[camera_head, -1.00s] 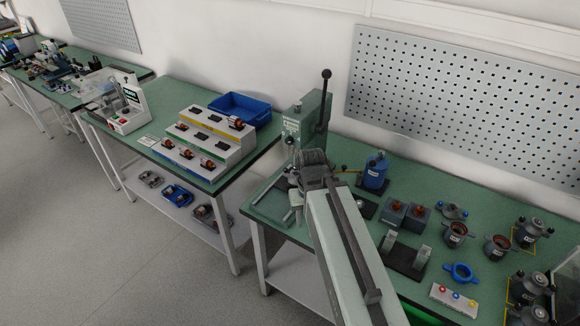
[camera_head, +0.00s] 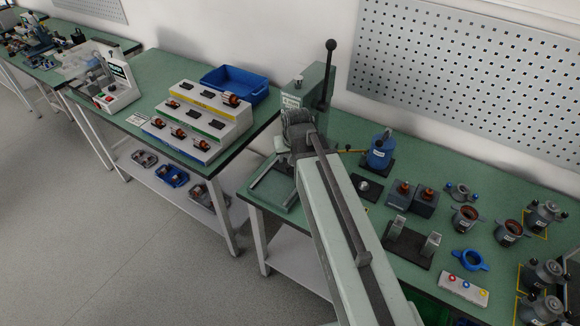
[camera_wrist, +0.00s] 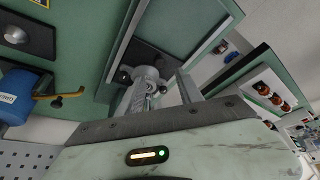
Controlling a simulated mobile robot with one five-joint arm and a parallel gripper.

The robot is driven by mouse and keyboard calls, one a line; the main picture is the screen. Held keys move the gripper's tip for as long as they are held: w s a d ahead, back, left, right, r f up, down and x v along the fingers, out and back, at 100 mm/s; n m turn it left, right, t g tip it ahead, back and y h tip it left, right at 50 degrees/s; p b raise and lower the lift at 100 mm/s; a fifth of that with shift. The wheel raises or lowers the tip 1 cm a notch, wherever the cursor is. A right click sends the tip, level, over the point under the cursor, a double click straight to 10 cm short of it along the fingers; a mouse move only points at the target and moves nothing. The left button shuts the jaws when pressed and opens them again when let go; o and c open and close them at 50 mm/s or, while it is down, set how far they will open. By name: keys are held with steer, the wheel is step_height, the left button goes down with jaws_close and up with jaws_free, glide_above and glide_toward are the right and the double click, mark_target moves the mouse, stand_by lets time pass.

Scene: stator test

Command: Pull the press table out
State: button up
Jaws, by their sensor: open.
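The green press (camera_head: 313,88) with its black-knobbed lever (camera_head: 331,46) stands on the right bench against the wall. A pale open frame (camera_head: 268,192) shows low at its front left. My gripper is hidden behind my wrist in the head view, close in front of the press. I cannot clearly make out the press table.
The left bench holds a stepped rack (camera_head: 200,122) and a blue bin (camera_head: 235,84). The floor in front is clear.

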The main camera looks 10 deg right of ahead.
mark_target(288, 166)
steer(key=b+x, duration=0.7)
steer(key=x, duration=0.1)
steer(key=shift+s, duration=0.2)
steer(key=shift+r, duration=0.1)
jaws_close()
stand_by(1.0)
